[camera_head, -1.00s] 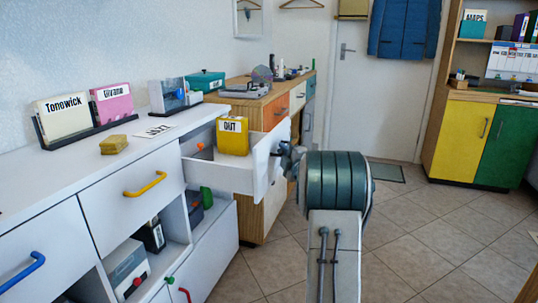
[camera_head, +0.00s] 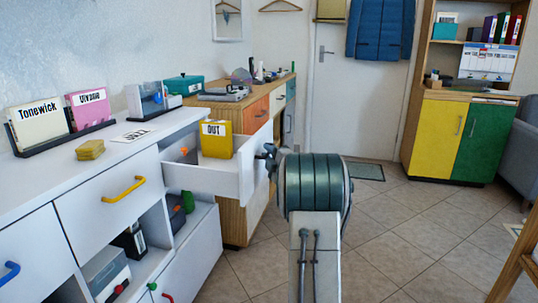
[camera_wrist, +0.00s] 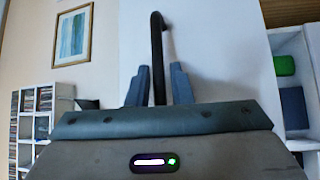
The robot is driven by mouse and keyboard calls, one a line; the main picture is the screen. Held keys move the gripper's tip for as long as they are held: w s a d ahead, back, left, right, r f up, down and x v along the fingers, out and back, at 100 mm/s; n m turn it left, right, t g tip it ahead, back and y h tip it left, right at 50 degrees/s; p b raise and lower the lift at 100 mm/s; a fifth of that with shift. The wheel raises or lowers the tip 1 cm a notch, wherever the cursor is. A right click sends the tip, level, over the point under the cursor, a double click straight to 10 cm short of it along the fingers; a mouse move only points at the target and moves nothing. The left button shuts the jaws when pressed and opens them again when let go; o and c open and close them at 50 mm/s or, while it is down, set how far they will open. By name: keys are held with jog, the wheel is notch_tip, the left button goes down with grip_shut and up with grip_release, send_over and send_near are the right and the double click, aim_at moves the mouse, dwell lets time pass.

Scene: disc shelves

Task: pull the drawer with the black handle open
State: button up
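The white drawer (camera_head: 207,180) stands pulled out from the white cabinet, with a yellow box marked OUT (camera_head: 217,140) and a small orange item (camera_head: 184,151) inside. Its black handle shows in the wrist view (camera_wrist: 157,50) as an upright dark bar in front of the white drawer front (camera_wrist: 210,50). My gripper (camera_wrist: 158,85) has one finger on each side of this bar, close against it. In the head view my gripper (camera_head: 268,158) is at the drawer front; my arm partly hides the fingers and the handle there.
Below, an open compartment holds a dark box and a green item (camera_head: 188,201). A drawer with a yellow handle (camera_head: 124,190) is shut at the left. A wooden cabinet (camera_head: 236,228) stands just behind the open drawer. Tiled floor (camera_head: 400,240) is free to the right.

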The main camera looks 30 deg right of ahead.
jog(key=shift+s, duration=0.1)
jog(key=s+f+p, duration=0.2)
jog(key=s, duration=1.1)
jog(key=shift+s+a+p, duration=0.3)
jog(key=shift+a, duration=0.05)
jog(key=shift+r, duration=0.1)
